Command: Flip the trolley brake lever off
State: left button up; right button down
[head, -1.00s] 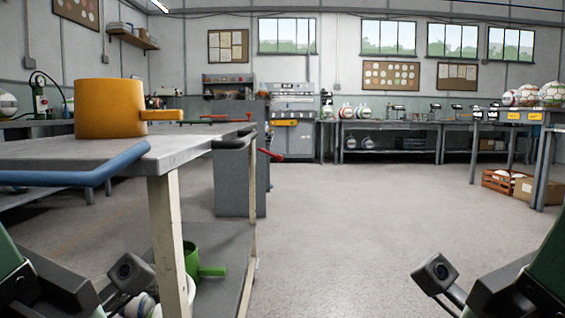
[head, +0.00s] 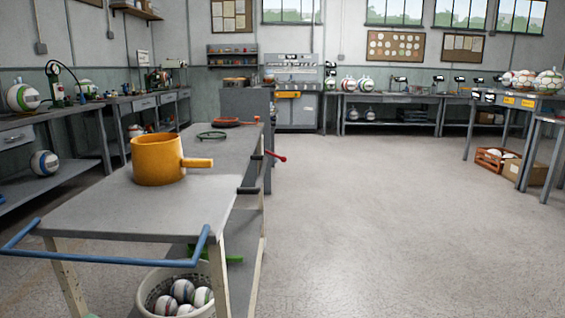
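The trolley (head: 195,215) stands at left, with a grey top, pale legs and a blue push handle (head: 110,259) at its near end. A red lever with a round knob (head: 277,157) sticks out to the right beyond the trolley's far right side. I cannot tell whether it belongs to the trolley or to the grey cabinet (head: 240,103) behind. Small dark fittings (head: 248,190) sit along the trolley's right edge. I cannot make out a clear brake lever. Neither gripper is in view.
An orange pot (head: 158,160), a green ring (head: 212,135) and a red item (head: 228,122) lie on the trolley top. A white basket of balls (head: 147,292) is below. The floor (head: 390,220) at right is clear. Benches line the walls; a wooden crate (head: 492,160) stands at right.

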aim_at(284, 159)
jog(key=i+l+z, duration=0.65)
jog(key=i, duration=0.4)
jog(key=i+l+z, duration=0.1)
jog(key=i+l, duration=0.15)
jog(key=i, duration=0.3)
jog(key=i+j+u, duration=0.1)
jog(key=i+u, duration=0.7)
jog(key=i+l+u, duration=0.2)
jog(key=i+u, duration=0.55)
jog(key=i+l+u, duration=0.15)
jog(key=i+u, duration=0.25)
